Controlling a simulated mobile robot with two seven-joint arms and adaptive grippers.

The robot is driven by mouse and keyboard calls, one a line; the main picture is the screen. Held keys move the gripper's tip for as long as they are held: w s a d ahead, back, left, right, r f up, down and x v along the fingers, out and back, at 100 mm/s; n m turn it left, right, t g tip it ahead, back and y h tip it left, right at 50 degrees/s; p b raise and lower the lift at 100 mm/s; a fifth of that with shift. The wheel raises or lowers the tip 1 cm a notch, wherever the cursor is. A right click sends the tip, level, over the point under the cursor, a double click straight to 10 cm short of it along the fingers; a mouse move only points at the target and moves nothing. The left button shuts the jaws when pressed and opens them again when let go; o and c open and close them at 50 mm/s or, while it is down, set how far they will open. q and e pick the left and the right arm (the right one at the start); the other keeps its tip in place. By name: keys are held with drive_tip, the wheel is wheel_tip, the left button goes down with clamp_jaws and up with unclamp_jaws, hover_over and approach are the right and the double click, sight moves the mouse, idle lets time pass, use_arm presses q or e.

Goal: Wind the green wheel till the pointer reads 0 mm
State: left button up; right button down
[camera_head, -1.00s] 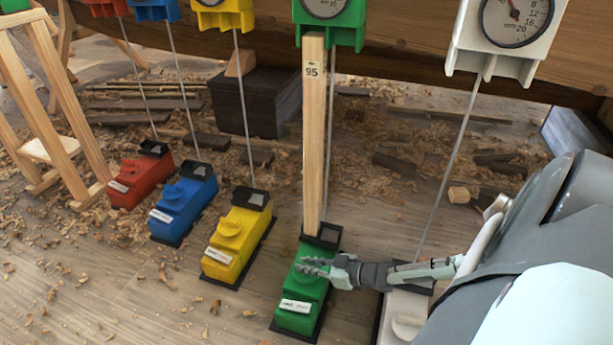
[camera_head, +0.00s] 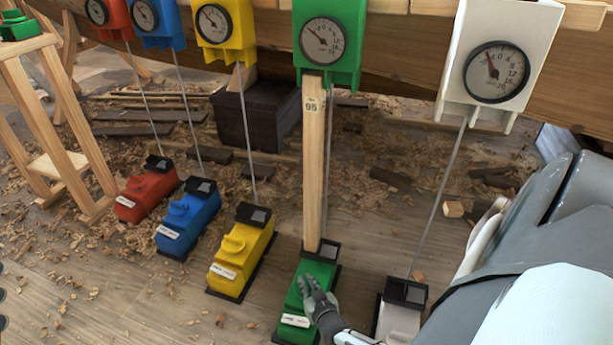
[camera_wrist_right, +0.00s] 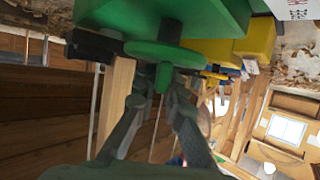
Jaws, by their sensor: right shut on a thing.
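The green box (camera_head: 293,304) stands on the floor with a wooden post marked 95 (camera_head: 312,150) rising at its far end. The green wheel (camera_wrist_right: 150,53) and its short green knob (camera_wrist_right: 163,77) show in the right wrist view. My right gripper (camera_head: 312,290) is at the box and shut on the wheel, with the knob between its fingers; it hides most of the wheel in the head view. The green gauge (camera_head: 323,42) hangs above; its pointer slants to the upper left, and the exact reading is too small to tell.
Yellow (camera_head: 240,252), blue (camera_head: 188,222) and red (camera_head: 148,192) boxes stand to the left and a white box (camera_head: 398,322) close to the right, each with a rod up to a gauge. Shavings and wood pieces litter the floor.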

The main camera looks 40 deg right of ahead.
use_arm(q)
drive_tip(key=shift+w+d+f+g, duration=0.15)
drive_tip(key=shift+d+f+g, duration=0.05)
drive_tip(key=shift+f+g, duration=0.4)
use_arm(e)
drive_tip(key=shift+m+g+h, duration=0.5)
drive_tip(key=shift+m+h, duration=0.5)
use_arm(q)
drive_tip(key=shift+f, duration=0.1)
use_arm(e)
drive_tip(key=shift+d, duration=0.1)
drive_tip(key=c, duration=1.6)
unclamp_jaws()
use_arm(q)
drive_tip(key=shift+f, duration=0.1)
